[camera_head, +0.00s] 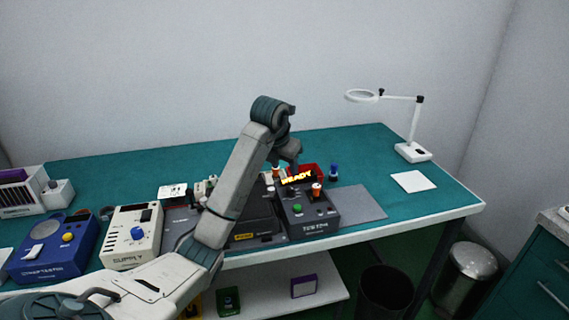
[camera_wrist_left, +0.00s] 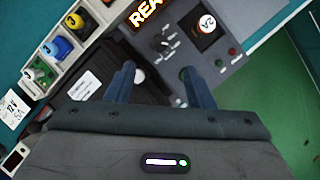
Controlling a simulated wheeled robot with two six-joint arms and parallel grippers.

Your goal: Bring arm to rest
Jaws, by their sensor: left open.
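My left arm reaches in from the lower left and over the bench in the head view. Its gripper (camera_head: 287,165) hangs above the back of the dark tester box, with its fingers mostly hidden. In the left wrist view the two blue-grey fingers of my left gripper (camera_wrist_left: 160,85) stand apart with nothing between them. My right gripper is in neither view.
The teal bench (camera_head: 330,146) holds a white supply box (camera_head: 118,250), a blue box (camera_head: 45,262), a magnifier lamp (camera_head: 413,152) and a white paper (camera_head: 413,181). A row of coloured parts (camera_wrist_left: 62,48) lies left of the fingers. Bins stand below the bench at right.

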